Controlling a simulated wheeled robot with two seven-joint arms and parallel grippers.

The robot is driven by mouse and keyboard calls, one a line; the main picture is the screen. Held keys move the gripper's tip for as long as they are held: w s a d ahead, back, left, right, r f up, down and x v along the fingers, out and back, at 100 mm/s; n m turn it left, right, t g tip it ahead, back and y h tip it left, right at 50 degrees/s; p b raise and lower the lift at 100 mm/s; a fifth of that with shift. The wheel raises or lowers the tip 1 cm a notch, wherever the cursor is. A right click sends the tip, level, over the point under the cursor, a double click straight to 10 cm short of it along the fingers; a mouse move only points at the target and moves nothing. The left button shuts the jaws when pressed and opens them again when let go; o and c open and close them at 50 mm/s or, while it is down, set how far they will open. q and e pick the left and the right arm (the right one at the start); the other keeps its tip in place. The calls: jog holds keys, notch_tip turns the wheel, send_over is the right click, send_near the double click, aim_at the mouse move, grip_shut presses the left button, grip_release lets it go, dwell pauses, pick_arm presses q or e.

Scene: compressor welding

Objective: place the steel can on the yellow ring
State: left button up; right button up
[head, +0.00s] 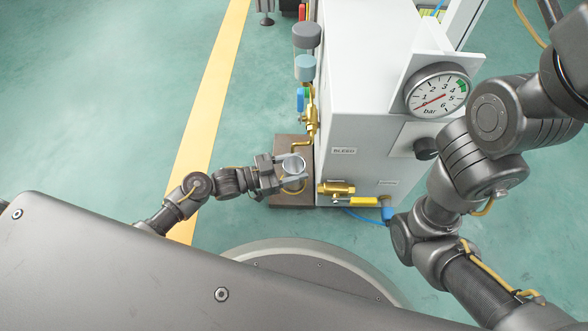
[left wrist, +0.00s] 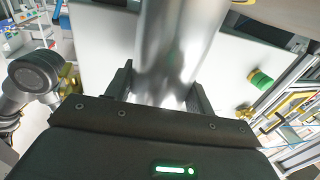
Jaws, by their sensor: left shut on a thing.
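The steel can (head: 293,163) is a shiny cylinder held between the fingers of my left gripper (head: 284,172), which is shut on it. In the left wrist view, the can (left wrist: 178,50) rises between the two dark fingers (left wrist: 160,92), and its far end runs out of the picture. The yellow ring (head: 293,191) shows in part just below the can in the head view, on the brown base plate (head: 284,201). The can and gripper hide part of the ring, and I cannot tell the height of the can above it. My right gripper is not in view.
The grey cabinet (head: 367,95) stands right of the can, with brass valves (head: 337,188) and a pressure gauge (head: 437,92). Brass piping (head: 311,120) runs behind the gripper. Open green floor (head: 100,110) lies left, crossed by a yellow stripe (head: 210,90).

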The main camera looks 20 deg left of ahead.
pick_arm(q)
jog(key=o, duration=0.6)
jog(key=shift+f, duration=0.1)
jog(key=o, duration=0.4)
jog(key=shift+r, duration=0.3)
jog(key=p+v, duration=0.5)
jog(key=v, duration=0.7)
jog(key=shift+f, duration=0.1)
